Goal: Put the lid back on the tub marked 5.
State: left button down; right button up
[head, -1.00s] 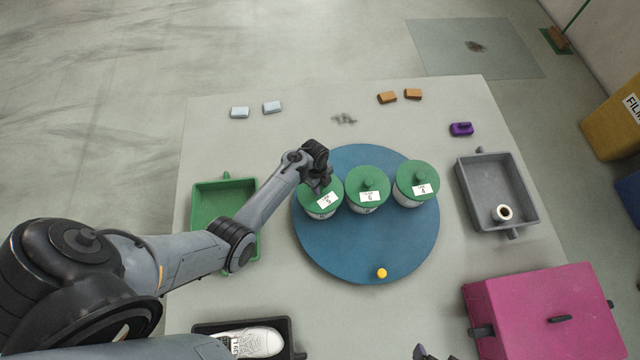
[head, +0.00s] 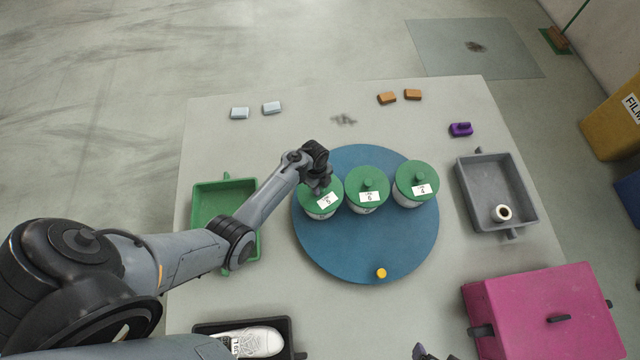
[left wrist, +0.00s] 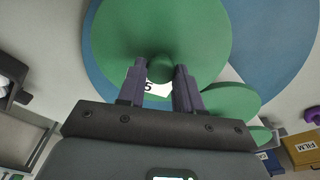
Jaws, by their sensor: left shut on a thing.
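The tub marked 5 (head: 322,213) stands on the left part of a blue round board. Its green lid (head: 331,189) lies over its top, and no gap between lid and tub shows. My left gripper (head: 321,187) is above this lid, its fingers shut on the lid's round knob. In the left wrist view the knob (left wrist: 160,66) is between the two fingers (left wrist: 160,78), with the 5 label just below it. The tubs marked 6 (head: 367,192) and 4 (head: 416,183) stand to the right with green lids on. At the bottom edge, a dark part that may be my right gripper shows only partly.
The blue board (head: 340,255) carries a yellow piece (head: 381,273) near its front edge. A green tray (head: 203,187) lies left, a grey tray (head: 470,175) with a white roll right, and a pink box (head: 540,310) front right. A dark tray with a shoe (head: 255,342) is front left.

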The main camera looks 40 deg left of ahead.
pick_arm(q)
jog(key=shift+c, duration=0.9)
grip_release()
jog(key=shift+r, duration=0.1)
jog(key=shift+r+p, duration=1.1)
jog(key=shift+p, duration=0.15)
jog(key=shift+r+p, duration=2.3)
jog(key=shift+p, duration=0.25)
jog(key=shift+c, duration=0.3)
